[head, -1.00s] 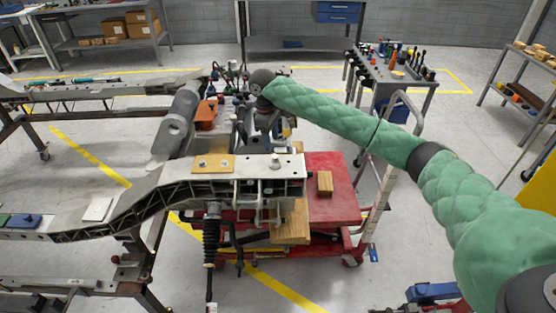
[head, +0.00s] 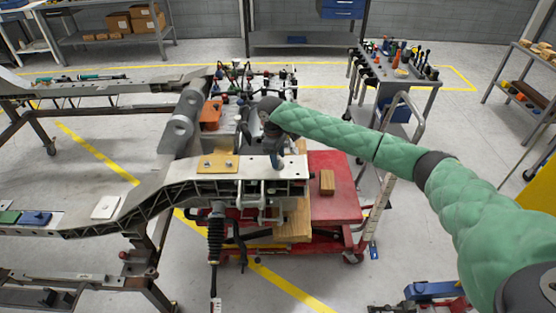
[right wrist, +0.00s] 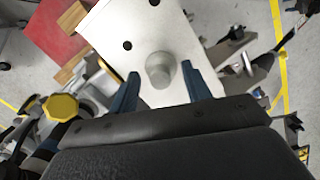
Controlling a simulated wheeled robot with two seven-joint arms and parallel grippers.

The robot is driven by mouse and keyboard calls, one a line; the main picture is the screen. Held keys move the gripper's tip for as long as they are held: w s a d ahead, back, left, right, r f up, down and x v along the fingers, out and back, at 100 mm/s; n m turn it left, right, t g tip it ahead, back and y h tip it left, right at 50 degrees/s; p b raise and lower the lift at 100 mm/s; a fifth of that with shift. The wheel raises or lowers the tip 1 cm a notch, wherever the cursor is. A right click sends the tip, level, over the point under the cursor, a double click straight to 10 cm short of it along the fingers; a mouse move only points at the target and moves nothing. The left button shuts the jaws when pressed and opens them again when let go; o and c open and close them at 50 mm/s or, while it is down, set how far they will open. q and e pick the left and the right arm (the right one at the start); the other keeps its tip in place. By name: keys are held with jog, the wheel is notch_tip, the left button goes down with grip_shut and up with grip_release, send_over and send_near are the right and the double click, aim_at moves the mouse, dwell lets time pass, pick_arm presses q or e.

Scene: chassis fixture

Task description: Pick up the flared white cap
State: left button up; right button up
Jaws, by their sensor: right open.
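The flared white cap (right wrist: 159,68) stands on a pale metal plate (right wrist: 135,28) in the right wrist view. It looks light grey-white and round. My right gripper (right wrist: 160,76) is open, with one blue finger on each side of the cap. I cannot tell whether the fingers touch it. In the head view my right gripper (head: 277,160) points down at the top of the chassis rail (head: 215,180), and it hides the cap. My left gripper is not in view.
A tan plate (head: 218,162) lies on the rail to the left of my gripper. A red cart (head: 333,205) with a wooden block (head: 327,182) stands to the right. A tool cart (head: 395,70) is at the back right.

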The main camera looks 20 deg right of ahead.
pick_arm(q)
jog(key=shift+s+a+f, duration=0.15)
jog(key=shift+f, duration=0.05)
pick_arm(e)
jog(key=shift+f, duration=0.35)
jog(key=c, duration=1)
jog(key=shift+r, duration=0.15)
